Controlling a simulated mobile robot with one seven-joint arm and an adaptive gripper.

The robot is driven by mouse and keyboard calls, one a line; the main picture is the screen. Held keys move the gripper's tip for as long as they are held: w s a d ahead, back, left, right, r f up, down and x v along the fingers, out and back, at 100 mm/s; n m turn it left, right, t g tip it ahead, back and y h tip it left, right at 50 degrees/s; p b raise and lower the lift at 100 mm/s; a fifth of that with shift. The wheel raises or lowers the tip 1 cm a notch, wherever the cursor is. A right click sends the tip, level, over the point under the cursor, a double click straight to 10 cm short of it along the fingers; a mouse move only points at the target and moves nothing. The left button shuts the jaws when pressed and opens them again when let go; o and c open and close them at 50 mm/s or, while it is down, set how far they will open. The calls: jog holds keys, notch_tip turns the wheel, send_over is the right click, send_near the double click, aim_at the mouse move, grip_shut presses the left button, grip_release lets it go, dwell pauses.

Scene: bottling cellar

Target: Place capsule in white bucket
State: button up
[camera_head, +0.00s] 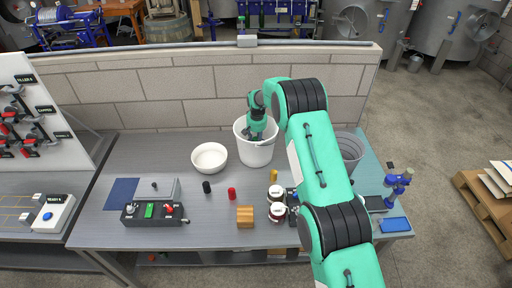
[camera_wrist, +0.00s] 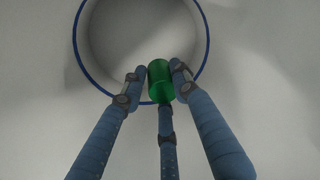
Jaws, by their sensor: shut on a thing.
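A green capsule (camera_wrist: 160,82) is between the fingertips of my gripper (camera_wrist: 157,80) in the wrist view. The fingers are shut on it. In the head view my gripper (camera_head: 257,136) points down at the mouth of the white bucket (camera_head: 257,155), its fingers partly inside the rim. The capsule cannot be made out there. In the wrist view pale surfaces and a blue ring (camera_wrist: 206,40) lie beyond the capsule. I cannot tell how high the capsule is above the bucket's floor.
A white bowl (camera_head: 209,157) stands left of the bucket, a grey bucket (camera_head: 349,148) to the right behind my arm. Black (camera_head: 206,187), red (camera_head: 232,193) and yellow (camera_head: 274,175) capsules stand in front, near a wooden block (camera_head: 245,216) and jars (camera_head: 277,212). A brick wall (camera_head: 200,92) rises behind.

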jog(key=shift+f, duration=0.1)
jog(key=shift+f, duration=1.75)
jog(key=shift+f, duration=0.15)
jog(key=o, duration=0.6)
jog(key=shift+o, duration=0.2)
jog(key=shift+s+d+r, duration=0.1)
jog(key=shift+s+r, duration=0.15)
jog(key=shift+r, duration=1.8)
jog(key=shift+s+a+r, duration=0.1)
jog(key=shift+s+r, duration=0.2)
jog(key=shift+r, duration=1.7)
jog(key=shift+s+d+r, duration=0.1)
jog(key=shift+s+r, duration=0.15)
jog(key=shift+r, duration=1.8)
